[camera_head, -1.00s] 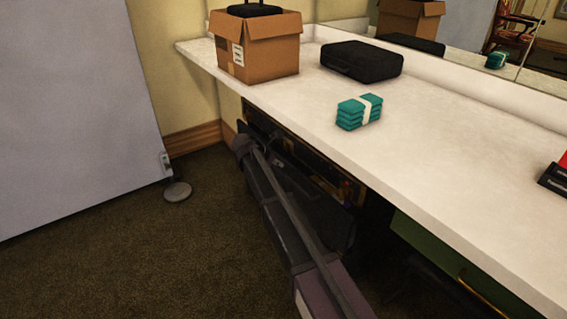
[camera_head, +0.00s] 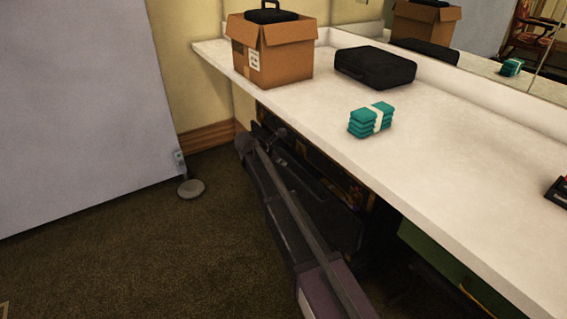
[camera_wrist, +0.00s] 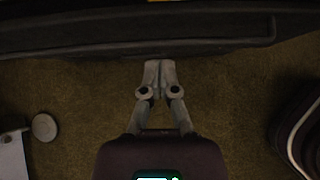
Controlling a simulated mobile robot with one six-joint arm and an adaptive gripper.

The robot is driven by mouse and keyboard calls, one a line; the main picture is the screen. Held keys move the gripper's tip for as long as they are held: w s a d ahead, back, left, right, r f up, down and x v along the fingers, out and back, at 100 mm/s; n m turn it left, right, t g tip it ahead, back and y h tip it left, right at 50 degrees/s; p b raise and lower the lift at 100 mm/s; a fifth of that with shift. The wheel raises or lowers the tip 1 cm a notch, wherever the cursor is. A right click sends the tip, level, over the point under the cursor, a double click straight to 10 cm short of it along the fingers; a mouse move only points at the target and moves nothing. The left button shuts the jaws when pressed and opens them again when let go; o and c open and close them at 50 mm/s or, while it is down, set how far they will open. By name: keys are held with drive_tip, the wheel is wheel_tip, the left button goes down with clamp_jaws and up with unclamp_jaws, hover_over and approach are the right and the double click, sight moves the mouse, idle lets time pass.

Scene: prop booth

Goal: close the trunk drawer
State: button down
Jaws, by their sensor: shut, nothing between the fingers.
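The trunk drawer (camera_head: 337,226) is a dark, long front standing out under the white counter, partly covered by my arm in the head view. In the wrist view the drawer (camera_wrist: 75,50) spans the top of the picture as a black panel with a raised rim. My gripper (camera_wrist: 158,64) is shut and empty, with its fingertips close to the middle of the drawer's near edge. Whether they touch it I cannot tell.
The white counter (camera_head: 450,170) overhangs the drawer. On it are an open cardboard box (camera_head: 285,62), a black case (camera_head: 375,67) and teal banded bundles (camera_head: 370,120). A grey panel (camera_head: 80,100) with a round foot (camera_head: 191,189) stands left. Carpet (camera_head: 130,255) there is clear.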

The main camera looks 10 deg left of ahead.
drive_tip(key=s+p, duration=0.1)
drive_tip(key=s, duration=0.8)
drive_tip(key=shift+s+a+r+g+y+p, duration=0.15)
drive_tip(key=shift+a+r+g+y+p, duration=0.15)
drive_tip(key=shift+a+g+y+p, duration=0.1)
drive_tip(key=shift+f, duration=0.1)
drive_tip(key=w+d+r+b+x, duration=0.1)
drive_tip(key=b+x, duration=0.7)
drive_tip(key=x, duration=0.5)
drive_tip(key=shift+w+d+r+b, duration=0.15)
drive_tip(key=shift+d+r+b, duration=0.05)
drive_tip(key=shift+r+b, duration=0.1)
drive_tip(key=shift+w, duration=0.15)
